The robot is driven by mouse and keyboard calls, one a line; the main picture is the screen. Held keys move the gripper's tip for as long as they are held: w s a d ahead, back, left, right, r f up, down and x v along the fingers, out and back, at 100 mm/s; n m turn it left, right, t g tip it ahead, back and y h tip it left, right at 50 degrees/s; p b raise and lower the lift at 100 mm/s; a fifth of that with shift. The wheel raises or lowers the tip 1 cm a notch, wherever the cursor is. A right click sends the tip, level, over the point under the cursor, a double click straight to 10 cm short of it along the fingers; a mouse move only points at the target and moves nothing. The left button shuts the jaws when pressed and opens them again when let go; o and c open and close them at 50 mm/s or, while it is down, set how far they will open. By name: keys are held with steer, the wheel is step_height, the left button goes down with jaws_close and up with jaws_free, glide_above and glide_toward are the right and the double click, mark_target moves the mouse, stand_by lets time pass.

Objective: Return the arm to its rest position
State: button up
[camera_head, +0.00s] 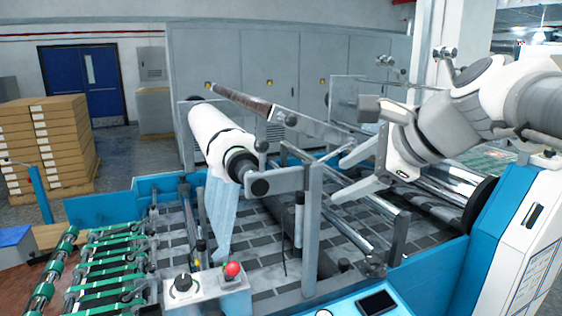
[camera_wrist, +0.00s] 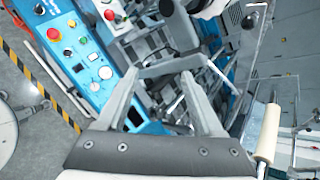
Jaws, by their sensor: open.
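My arm (camera_head: 455,115) reaches in from the right edge of the head view, above the laminating machine. My gripper (camera_head: 338,180) points left, with its two fingers spread apart and nothing between them. In the wrist view my gripper (camera_wrist: 162,75) also shows open and empty, with machine parts behind the fingers. A white laminating roll (camera_head: 215,132) sits on its shaft to the left of my gripper, clearly apart from it. A film web hangs down from the roll.
Metal bars and rollers (camera_head: 372,236) lie below and around my gripper. The red button (camera_head: 232,269) is on a box at the front. Blue side panels (camera_head: 105,205) edge the machine. Stacked cartons (camera_head: 45,140) stand far left. The wrist view shows open grey floor (camera_wrist: 30,150) at left.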

steer(key=s+d+f+n+g+h, duration=0.2)
steer(key=s+f+n+h, duration=0.3)
steer(key=s+f+n, duration=1.1)
steer(key=d+f+n, duration=0.1)
steer(key=n, duration=0.2)
steer(key=shift+s+f+g+h, duration=0.15)
steer(key=shift+f+g+h, duration=0.15)
steer(key=shift+g+h, duration=0.1)
stand_by(0.4)
